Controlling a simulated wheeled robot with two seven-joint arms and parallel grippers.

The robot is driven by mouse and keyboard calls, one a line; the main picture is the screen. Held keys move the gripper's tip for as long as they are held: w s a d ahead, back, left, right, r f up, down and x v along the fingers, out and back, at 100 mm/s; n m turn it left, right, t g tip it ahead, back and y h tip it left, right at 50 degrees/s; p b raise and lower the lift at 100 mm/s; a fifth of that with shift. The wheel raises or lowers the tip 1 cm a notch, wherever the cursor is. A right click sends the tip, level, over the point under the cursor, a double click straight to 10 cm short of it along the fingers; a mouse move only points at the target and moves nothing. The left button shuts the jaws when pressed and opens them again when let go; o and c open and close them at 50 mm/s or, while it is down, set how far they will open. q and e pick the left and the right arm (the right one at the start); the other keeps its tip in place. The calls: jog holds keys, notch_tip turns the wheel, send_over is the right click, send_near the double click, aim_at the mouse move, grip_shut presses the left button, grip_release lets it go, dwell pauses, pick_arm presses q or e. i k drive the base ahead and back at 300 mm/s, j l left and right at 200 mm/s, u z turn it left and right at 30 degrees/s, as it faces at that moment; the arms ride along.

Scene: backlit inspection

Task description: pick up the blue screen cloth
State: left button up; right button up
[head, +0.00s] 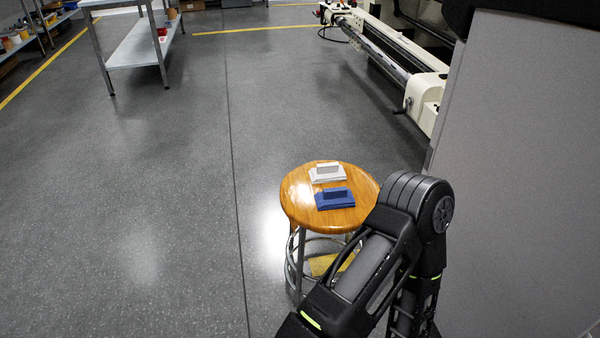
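The blue screen cloth (335,201) is a flat folded piece with a small raised block-like part on top. It lies on the near part of a round wooden stool top (296,205). A white cloth-like piece (327,177) of similar shape lies just behind it on the same stool. My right arm comes in at the lower right, its bent joint close beside the stool's right edge and covering part of it. No fingertips of my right gripper show. My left arm and gripper are out of the picture. Nothing is touching the blue cloth.
A grey panel (530,170) stands close on the right. A cream machine (426,100) stands behind the stool at the upper right. A metal shelf table (140,47) is at the upper left. The floor left of the stool is clear.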

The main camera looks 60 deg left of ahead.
aim_at(340, 197)
jog(key=k+j, duration=0.15)
jog(key=j, duration=0.25)
jog(key=k+j, duration=0.1)
jog(key=j, duration=0.25)
jog(key=k+j, duration=0.15)
jog(key=j, duration=0.25)
